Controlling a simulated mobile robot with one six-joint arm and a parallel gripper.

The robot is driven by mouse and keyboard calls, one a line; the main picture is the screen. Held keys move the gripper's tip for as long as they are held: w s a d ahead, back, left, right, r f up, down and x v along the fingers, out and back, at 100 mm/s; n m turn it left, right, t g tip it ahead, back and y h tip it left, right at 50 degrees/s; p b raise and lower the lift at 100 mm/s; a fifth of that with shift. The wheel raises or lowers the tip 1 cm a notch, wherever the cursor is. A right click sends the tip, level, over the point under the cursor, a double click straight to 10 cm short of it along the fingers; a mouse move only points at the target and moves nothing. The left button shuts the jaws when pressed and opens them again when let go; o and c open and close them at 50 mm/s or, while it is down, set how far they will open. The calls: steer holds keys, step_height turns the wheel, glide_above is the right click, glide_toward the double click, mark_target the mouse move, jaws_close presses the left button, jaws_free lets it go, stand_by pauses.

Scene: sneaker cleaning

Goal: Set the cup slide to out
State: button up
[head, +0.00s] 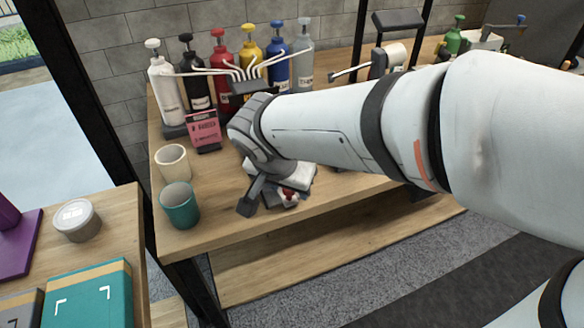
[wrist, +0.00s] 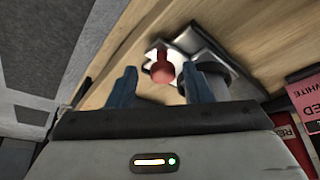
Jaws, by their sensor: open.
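A low dark-and-pale metal device, which looks like the cup slide (head: 297,178), sits on the wooden table near its front edge, below the row of bottles. A red knob (head: 289,194) stands out at its front. In the wrist view the red knob (wrist: 163,71) shows between the two fingers of my gripper (wrist: 158,80), with gaps on either side. The slide's pale plate (wrist: 178,46) lies behind it. In the head view my gripper (head: 262,203) is at the slide's front left, and my wrist hides part of the slide. My gripper is open and holds nothing.
A cream cup (head: 172,164) and a teal cup (head: 180,206) stand left of my gripper. A pink sign (head: 204,129) and several pump bottles, including a red one (head: 222,66), stand behind. A side table (head: 120,225) holds a lidded tub (head: 77,219).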

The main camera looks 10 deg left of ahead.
steer(key=p+v, duration=0.1)
steer(key=v, duration=0.6)
steer(key=shift+s+r, duration=0.2)
steer(key=shift+r, duration=0.15)
steer(key=s+d+r+n+p, duration=0.1)
steer(key=d+r+p, duration=0.1)
steer(key=d+p, duration=0.4)
steer(key=s+d+r+n+g+y+p, duration=0.1)
steer(key=d+p, duration=0.5)
steer(key=d, duration=1)
steer(key=shift+s+d+r+n+g, duration=0.15)
steer(key=shift+s+r+n+g, duration=0.15)
steer(key=shift+s+r+n, duration=0.35)
